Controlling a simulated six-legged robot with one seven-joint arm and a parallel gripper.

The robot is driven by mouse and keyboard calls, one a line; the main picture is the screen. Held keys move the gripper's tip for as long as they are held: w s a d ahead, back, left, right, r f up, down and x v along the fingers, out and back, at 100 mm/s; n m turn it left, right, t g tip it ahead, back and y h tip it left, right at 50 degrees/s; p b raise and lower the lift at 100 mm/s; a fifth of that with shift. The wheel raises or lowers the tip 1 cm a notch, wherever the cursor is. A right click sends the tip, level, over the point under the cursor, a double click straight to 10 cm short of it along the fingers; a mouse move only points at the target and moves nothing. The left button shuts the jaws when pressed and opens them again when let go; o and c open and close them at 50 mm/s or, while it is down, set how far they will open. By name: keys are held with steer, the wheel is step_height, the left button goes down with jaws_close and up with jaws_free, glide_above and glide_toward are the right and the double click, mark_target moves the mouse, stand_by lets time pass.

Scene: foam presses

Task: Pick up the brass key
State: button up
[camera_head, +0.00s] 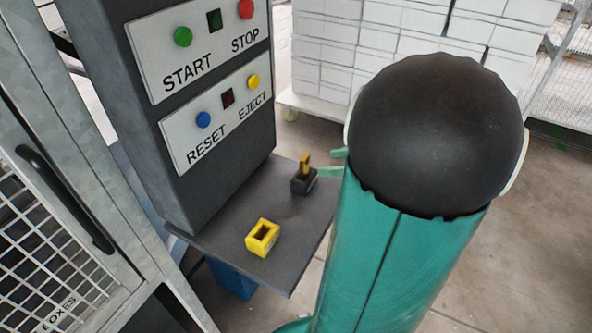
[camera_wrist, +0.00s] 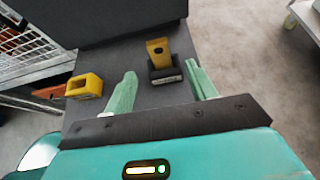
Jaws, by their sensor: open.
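The brass key (camera_head: 305,162) stands upright in a small dark holder (camera_head: 304,185) on the grey shelf. In the wrist view the key (camera_wrist: 157,48) and its holder (camera_wrist: 165,72) lie ahead of my gripper (camera_wrist: 163,85), between the lines of its two green fingers. The fingers are apart and empty, and do not touch the key. In the head view the fingertips (camera_head: 333,163) show just right of the key; my arm hides the rest of the gripper. The lower part of the key is hidden inside the holder.
A yellow open box (camera_head: 263,238) sits nearer the shelf's front; the wrist view shows it left of the fingers. The dark control panel (camera_head: 200,90) with buttons rises behind the shelf (camera_head: 283,262). A mesh cage door (camera_head: 45,240) stands at left. Floor at right is clear.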

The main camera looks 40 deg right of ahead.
mark_target(307, 164)
steer(key=x, duration=1.1)
steer(key=shift+a, duration=0.1)
steer(key=c, duration=1.2)
